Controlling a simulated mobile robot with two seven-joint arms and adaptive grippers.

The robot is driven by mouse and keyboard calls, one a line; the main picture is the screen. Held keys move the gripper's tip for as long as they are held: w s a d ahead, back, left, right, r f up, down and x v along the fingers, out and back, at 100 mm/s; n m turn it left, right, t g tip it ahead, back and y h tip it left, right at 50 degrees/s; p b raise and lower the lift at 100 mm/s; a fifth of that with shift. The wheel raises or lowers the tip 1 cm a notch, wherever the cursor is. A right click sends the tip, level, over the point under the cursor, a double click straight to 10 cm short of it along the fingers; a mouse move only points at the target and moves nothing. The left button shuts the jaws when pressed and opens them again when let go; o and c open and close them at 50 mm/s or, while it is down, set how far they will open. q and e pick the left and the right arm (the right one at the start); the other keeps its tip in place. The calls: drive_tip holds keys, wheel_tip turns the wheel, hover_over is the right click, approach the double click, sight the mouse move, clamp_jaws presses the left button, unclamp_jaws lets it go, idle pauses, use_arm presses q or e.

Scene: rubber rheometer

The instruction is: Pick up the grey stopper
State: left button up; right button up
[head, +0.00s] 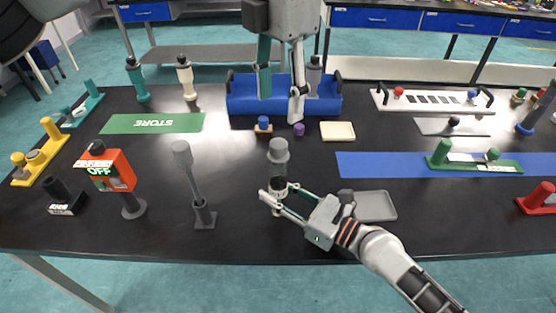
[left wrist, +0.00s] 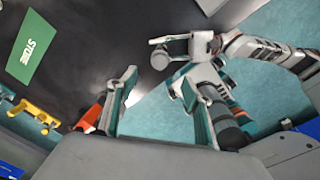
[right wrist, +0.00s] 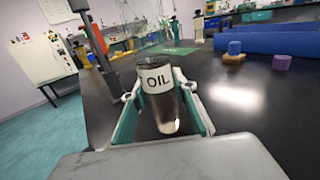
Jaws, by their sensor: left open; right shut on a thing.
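The grey stopper (head: 278,149) sits on top of a dark glass bottle with a white OIL label (right wrist: 156,77). A round grey top, apparently the stopper, also shows in the left wrist view (left wrist: 159,60). My right gripper (head: 277,194) is shut on the oil bottle and holds it upright from the front right, below the stopper. My left gripper (head: 280,106) is open and empty, pointing down; in the head view it appears above and behind the stopper, apart from it. The right wrist view does not clearly show the stopper.
A blue tray (head: 240,100) stands behind, with a blue-topped block (head: 263,125), a purple piece (head: 299,129) and a cream pad (head: 337,131) before it. A grey post (head: 192,178) and a red OFF sign (head: 110,170) stand left. A grey tray (head: 376,205) lies right of the bottle.

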sight(279, 142)
use_arm(q)
drive_tip(key=f+m, duration=0.2)
drive_tip(key=m, duration=0.5)
drive_tip(key=f+m, duration=0.2)
drive_tip(key=m, duration=0.6)
drive_tip(key=s+f+m+t, duration=0.1)
drive_tip(key=m, duration=0.7)
drive_tip(key=shift+d+f, duration=0.2)
drive_tip(key=shift+f, duration=0.2)
drive_tip(key=shift+w+a+f, duration=0.1)
drive_tip(key=shift+w+f, duration=0.1)
drive_tip(key=shift+f, duration=0.7)
drive_tip(key=shift+w+a+f, duration=0.1)
drive_tip(key=shift+w+f, duration=0.1)
drive_tip(key=shift+f, duration=0.75)
drive_tip(key=shift+w+a+f, duration=0.1)
drive_tip(key=shift+w+f, duration=0.1)
drive_tip(key=shift+f, duration=0.7)
drive_tip(key=c, duration=1)
